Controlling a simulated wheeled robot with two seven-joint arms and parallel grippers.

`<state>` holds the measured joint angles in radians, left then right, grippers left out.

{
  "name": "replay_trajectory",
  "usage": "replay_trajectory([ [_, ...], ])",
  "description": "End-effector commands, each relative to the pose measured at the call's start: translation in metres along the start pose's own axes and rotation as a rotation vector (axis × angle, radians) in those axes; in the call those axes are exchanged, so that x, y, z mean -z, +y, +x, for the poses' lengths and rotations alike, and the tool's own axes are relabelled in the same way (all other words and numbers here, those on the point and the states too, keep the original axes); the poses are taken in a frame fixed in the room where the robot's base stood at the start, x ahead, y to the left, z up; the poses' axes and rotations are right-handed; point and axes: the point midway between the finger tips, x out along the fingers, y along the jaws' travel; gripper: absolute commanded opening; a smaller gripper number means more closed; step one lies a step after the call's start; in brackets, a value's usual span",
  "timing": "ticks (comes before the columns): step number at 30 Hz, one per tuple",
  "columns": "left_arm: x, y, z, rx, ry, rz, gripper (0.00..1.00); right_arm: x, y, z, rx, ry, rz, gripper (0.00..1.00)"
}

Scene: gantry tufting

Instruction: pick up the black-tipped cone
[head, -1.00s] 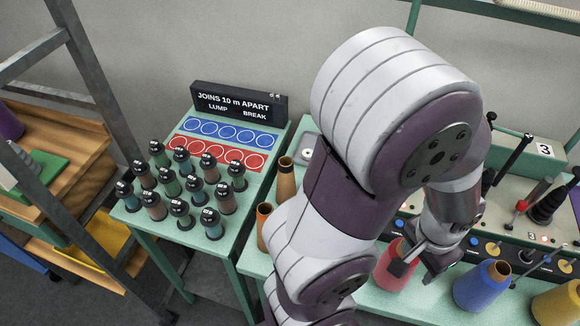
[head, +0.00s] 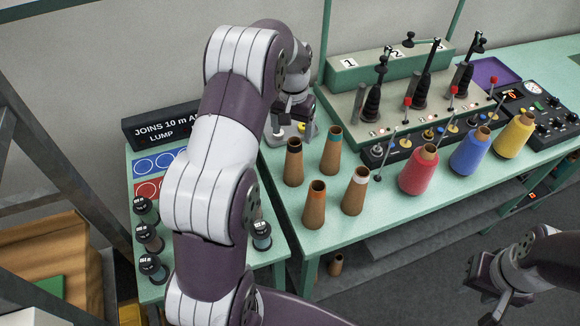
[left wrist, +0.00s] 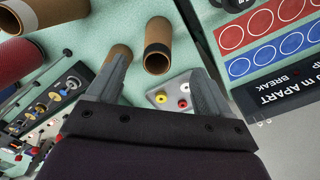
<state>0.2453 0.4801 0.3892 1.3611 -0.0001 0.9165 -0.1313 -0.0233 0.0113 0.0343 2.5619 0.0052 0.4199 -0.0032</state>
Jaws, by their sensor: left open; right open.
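The black-tipped cone (head: 293,162) is a brown cone standing upright on the green table, leftmost at the back. The left wrist view shows its dark-banded open tip (left wrist: 157,46) beyond and between my fingers. My left gripper (head: 291,128) is above the table just behind this cone, its fingers partly hidden in the head view. In the left wrist view the left gripper (left wrist: 158,78) is open and empty, apart from the cone. My right gripper (head: 492,290) is open and empty, low at the right, off the table's front.
Red (head: 418,172), blue (head: 470,152) and yellow (head: 515,136) yarn cones stand to the right. A small tray (left wrist: 172,94) with coloured pieces lies below my left gripper.

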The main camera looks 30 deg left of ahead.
Motion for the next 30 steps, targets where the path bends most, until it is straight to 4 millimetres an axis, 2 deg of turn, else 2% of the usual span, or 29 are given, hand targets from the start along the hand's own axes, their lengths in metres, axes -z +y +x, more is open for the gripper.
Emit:
replay_trajectory([
  [2,0.000,0.000,0.009,0.000,0.001,0.001,0.80,0.003,0.000,-0.010,0.000,0.004,0.000,0.43],
  [7,0.000,-0.001,0.029,0.000,0.001,0.000,0.80,0.003,0.000,-0.018,0.000,0.004,0.000,0.43],
  [11,-0.004,-0.005,0.051,0.000,-0.001,-0.002,0.80,0.005,0.000,-0.036,0.000,0.004,0.000,0.43],
  [15,-0.002,-0.005,0.074,0.000,0.003,-0.001,0.80,0.006,0.000,-0.039,0.000,0.004,0.000,0.43],
  [22,-0.002,-0.005,0.080,0.001,0.005,0.000,0.80,0.005,0.000,-0.037,0.000,0.004,0.000,0.43],
  [23,-0.002,-0.005,0.080,0.001,0.005,0.000,0.74,0.005,0.000,-0.037,0.000,0.004,0.000,0.43],
  [28,-0.002,-0.005,0.079,0.001,0.005,0.000,0.18,0.005,0.000,-0.037,0.000,0.004,0.000,0.43],
  [29,-0.002,-0.005,0.079,0.001,0.005,0.000,0.11,0.005,0.000,-0.037,0.000,0.004,0.000,0.43],
  [30,-0.002,-0.005,0.079,0.001,0.005,0.000,0.10,0.005,0.000,-0.037,0.000,0.004,0.000,0.43],
])
